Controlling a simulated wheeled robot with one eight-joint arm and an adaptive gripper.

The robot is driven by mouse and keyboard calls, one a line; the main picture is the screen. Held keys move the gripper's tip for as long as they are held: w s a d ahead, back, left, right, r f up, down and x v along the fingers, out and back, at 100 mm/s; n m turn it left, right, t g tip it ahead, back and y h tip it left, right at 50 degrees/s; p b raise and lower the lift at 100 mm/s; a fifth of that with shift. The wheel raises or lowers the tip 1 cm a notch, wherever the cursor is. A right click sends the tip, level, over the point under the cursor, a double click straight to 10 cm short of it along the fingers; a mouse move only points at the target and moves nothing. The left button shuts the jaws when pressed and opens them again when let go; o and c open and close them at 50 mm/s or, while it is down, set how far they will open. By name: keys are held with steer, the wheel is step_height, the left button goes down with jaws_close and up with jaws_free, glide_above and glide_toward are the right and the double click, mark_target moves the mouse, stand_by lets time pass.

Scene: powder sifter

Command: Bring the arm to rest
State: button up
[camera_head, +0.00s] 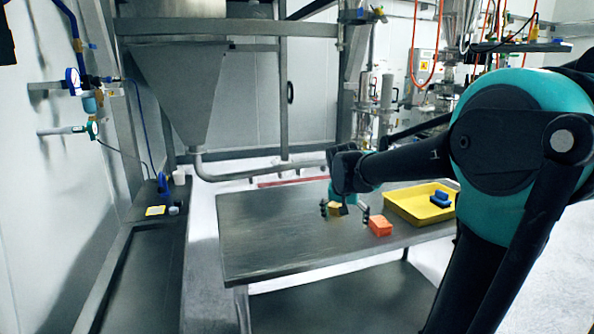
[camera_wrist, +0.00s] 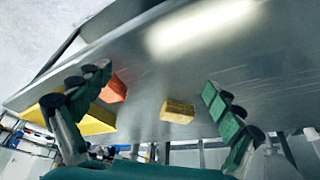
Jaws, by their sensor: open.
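My gripper (camera_head: 344,210) is over the metal table (camera_head: 262,236), its fingers spread wide with nothing between the pads. In the wrist view my gripper (camera_wrist: 155,81) shows one green-padded finger on each side. A yellow-brown block (camera_head: 335,210) lies on the table, partly behind my gripper in the head view. In the wrist view this block (camera_wrist: 178,111) lies on the tabletop below the open fingers, apart from both. My arm reaches in from the right and hides part of the table's far side in the head view.
An orange block (camera_head: 380,226) lies just right of my gripper. A yellow tray (camera_head: 402,207) holding a blue object (camera_head: 441,198) stands at the table's right. The table's left part is clear. A large metal hopper (camera_head: 176,90) stands behind.

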steer(key=s+d+f+n, duration=0.2)
steer(key=s+f, duration=0.6)
steer(key=s, duration=0.3)
steer(key=s+d+f+n+y, duration=0.1)
steer(key=s+d+f+n, duration=0.1)
steer(key=s+f, duration=0.6)
steer(key=s, duration=0.3)
steer(key=shift+y, duration=0.3)
steer(key=shift+o, duration=0.5)
